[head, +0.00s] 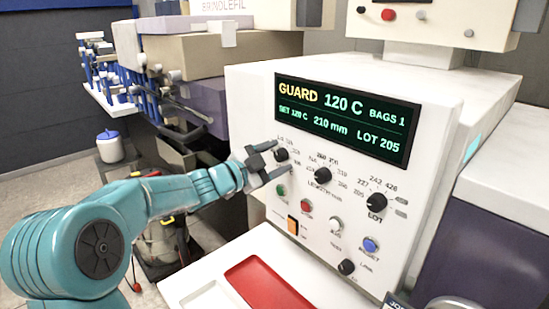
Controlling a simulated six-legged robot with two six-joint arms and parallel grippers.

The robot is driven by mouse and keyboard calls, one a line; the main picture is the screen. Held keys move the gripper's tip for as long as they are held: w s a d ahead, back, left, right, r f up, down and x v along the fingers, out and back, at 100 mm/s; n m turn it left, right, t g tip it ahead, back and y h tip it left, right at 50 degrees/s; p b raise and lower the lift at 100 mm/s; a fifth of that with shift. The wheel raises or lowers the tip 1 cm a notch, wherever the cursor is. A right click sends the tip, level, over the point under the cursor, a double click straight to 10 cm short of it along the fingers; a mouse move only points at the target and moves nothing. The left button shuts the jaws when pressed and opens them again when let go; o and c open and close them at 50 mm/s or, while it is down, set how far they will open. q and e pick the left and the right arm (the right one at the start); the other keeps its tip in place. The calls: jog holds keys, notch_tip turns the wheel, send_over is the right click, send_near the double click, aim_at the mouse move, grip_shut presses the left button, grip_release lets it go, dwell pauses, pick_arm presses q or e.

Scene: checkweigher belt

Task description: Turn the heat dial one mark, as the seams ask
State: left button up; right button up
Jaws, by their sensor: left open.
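The white control panel (330,215) has a row of three black dials. The left dial (281,154), at the head of the row, appears to be the heat dial; its marks are partly hidden. My left gripper (272,161) is open at this dial, its fingers above and below the dial's left side. I cannot tell whether they touch it. The middle dial is the length dial (323,175) and the right one is the lot dial (376,202). The display (340,118) reads GUARD 120 C, SET 120 C, 210 mm, BAGS 1, LOT 205. My right gripper is not in view.
Below the dials are a green button (281,190), a red button (306,206), an orange switch (293,225), a blue button (370,245) and a lower black knob (346,267). A red tray (262,285) lies on the white ledge below.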

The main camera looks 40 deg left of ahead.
pick_arm(q)
jog(key=shift+a, duration=0.1)
jog(key=c, duration=1)
jog(key=shift+c, duration=0.2)
jog(key=m+b, duration=0.2)
jog(key=b, duration=0.1)
jog(key=shift+f+m, duration=0.2)
jog(key=shift+m, duration=0.2)
jog(key=m+b, duration=0.2)
jog(key=shift+m, duration=0.4)
jog(key=shift+m+b, duration=0.5)
jog(key=shift+m, duration=0.5)
jog(key=shift+r, duration=0.1)
jog(key=o, duration=1)
jog(key=shift+s+r, duration=0.1)
